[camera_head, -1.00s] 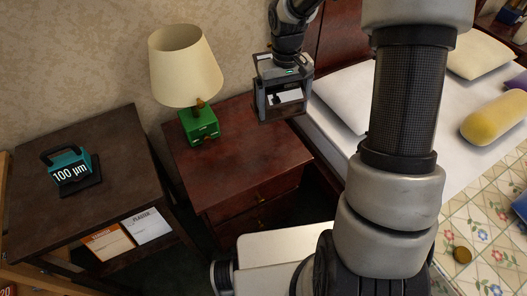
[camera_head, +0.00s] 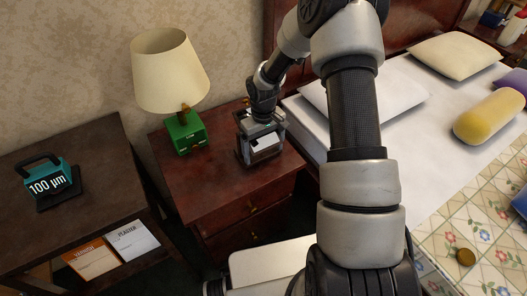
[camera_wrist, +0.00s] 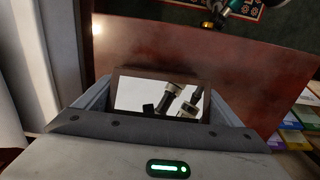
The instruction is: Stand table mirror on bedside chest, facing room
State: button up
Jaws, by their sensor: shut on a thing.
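The table mirror (camera_head: 267,148), a small dark-framed panel with a bright face, is held by my gripper (camera_head: 258,136) over the right part of the bedside chest (camera_head: 206,184). In the wrist view, the mirror (camera_wrist: 135,94) sits between the two fingers, and its glass reflects parts of my arm. The gripper is shut on it from above. The mirror looks upright, its glass turned toward the head camera and the room. Its lower edge is at or just above the red-brown top; I cannot tell whether it touches.
A green-based lamp (camera_head: 185,135) with a cream shade stands on the chest, left of the mirror. The front left of the chest top is clear. The bed (camera_head: 420,127) adjoins on the right.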

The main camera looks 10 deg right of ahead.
jog(key=shift+f, duration=0.25)
jog(key=shift+f, duration=0.1)
